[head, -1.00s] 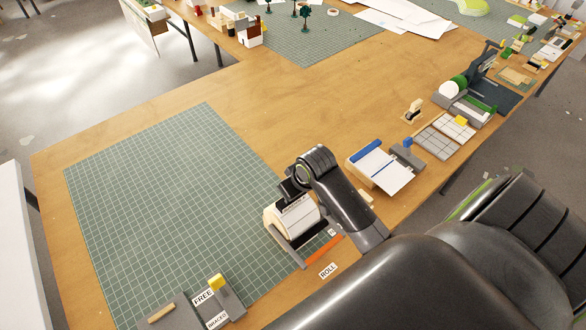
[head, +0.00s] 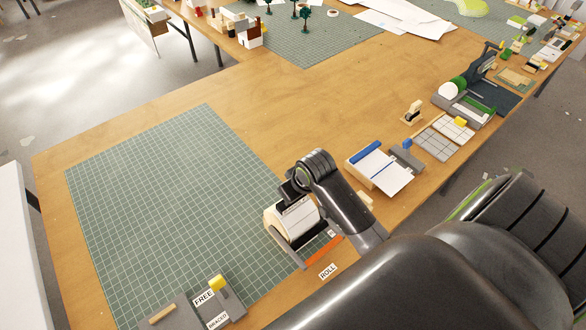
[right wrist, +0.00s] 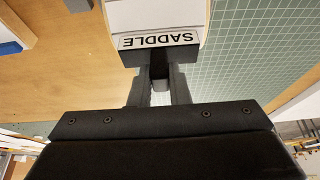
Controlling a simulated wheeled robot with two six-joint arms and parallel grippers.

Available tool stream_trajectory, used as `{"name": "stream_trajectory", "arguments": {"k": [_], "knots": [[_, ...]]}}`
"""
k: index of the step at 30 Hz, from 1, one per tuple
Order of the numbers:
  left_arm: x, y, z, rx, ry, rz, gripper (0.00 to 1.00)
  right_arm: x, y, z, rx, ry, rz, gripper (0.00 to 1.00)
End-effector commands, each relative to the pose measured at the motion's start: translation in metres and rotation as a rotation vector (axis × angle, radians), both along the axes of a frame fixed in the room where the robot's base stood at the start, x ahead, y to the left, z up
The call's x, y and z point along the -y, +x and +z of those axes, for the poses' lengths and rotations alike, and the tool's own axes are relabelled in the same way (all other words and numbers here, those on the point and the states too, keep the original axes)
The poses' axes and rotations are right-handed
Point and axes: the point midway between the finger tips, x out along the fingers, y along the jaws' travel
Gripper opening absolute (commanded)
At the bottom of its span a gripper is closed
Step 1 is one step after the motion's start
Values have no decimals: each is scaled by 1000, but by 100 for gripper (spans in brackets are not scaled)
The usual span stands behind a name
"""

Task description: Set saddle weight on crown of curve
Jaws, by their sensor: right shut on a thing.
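The saddle weight (right wrist: 160,42) fills the top of the right wrist view. It is a pale block with curved cream sides and a white SADDLE label, upside down there. My right gripper (right wrist: 158,76) is shut on its labelled end. In the head view a cream and white block (head: 280,213) sits under my right wrist, and my gripper (head: 296,192) is partly hidden there. A dark grey curved strip (head: 280,242) lies just in front of the block. I cannot tell which piece is the curve's crown or whether the weight touches it. My left gripper is out of view.
The green cutting mat (head: 150,190) is mostly clear. An orange strip (head: 324,252) and a ROLL label (head: 328,271) lie near the front edge. A grey holder marked FREE and BRACED (head: 200,312) stands lower left. A tray with a blue bar (head: 385,171) lies to the right.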

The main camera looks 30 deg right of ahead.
Motion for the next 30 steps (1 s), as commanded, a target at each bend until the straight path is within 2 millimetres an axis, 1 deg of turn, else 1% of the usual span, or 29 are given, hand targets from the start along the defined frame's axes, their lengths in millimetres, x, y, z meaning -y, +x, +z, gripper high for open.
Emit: {"name": "stream_trajectory", "arguments": {"k": [18, 19, 24, 25, 30], "knots": [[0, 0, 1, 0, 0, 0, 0, 0, 0, -1, 1, 0, 0, 0], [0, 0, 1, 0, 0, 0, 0, 0, 0, -2, 1, 0, 0, 18], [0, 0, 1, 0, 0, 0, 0, 0, 0, -2, 1, 0, 0, 40], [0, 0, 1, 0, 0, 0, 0, 0, 0, -2, 0, 0, 0, 42], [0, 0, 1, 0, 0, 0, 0, 0, 0, -2, 0, 0, 0, 42]]}}
